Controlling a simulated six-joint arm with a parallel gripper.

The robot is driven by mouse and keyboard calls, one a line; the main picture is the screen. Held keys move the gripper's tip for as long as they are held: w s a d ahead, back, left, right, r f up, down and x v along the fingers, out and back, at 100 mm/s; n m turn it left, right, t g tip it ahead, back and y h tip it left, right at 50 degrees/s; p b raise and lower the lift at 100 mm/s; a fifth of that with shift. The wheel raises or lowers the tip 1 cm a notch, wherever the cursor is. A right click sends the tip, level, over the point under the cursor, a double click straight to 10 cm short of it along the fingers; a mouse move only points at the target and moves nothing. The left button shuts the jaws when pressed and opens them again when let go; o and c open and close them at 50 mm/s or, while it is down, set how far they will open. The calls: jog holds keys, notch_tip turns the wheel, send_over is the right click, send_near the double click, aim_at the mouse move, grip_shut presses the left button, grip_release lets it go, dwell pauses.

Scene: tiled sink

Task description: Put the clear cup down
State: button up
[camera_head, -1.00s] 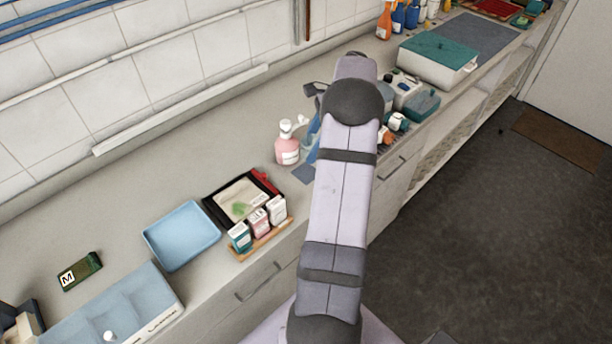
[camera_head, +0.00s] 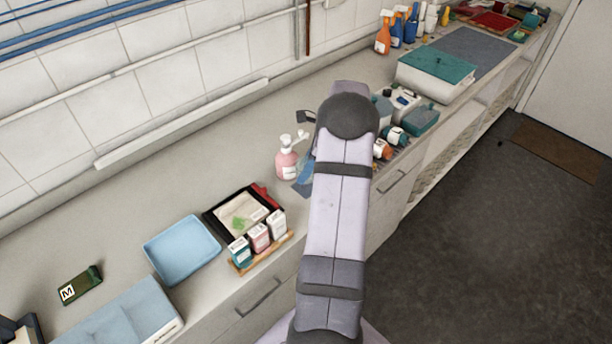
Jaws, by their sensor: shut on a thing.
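My arm rises through the middle of the view and bends at a dark elbow. The arm hides my gripper, so its jaws do not show. A small dark part sticks out left of the elbow, probably part of my wrist. A bluish patch shows at the arm's left edge beside the pink pump bottle (camera_head: 287,164). I cannot tell whether it is the clear cup or a flat blue thing on the counter. No clear cup can be made out for certain.
A black tray (camera_head: 212,222) and small cartons (camera_head: 260,238) stand left of the arm, with a light blue tray (camera_head: 182,250) beyond. Small bottles (camera_head: 397,137) and a white box with a teal lid (camera_head: 437,75) stand to the right. The counter (camera_head: 150,190) is bare near the wall.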

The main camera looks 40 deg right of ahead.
jog(key=shift+f+p, duration=0.7)
jog(key=shift+f, duration=1.5)
jog(key=shift+f, duration=0.15)
jog(key=o, duration=1.2)
jog(key=shift+c, duration=0.2)
jog(key=b+v, duration=0.4)
jog(key=v, duration=0.8)
jog(key=shift+r, duration=0.2)
jog(key=shift+w, duration=0.1)
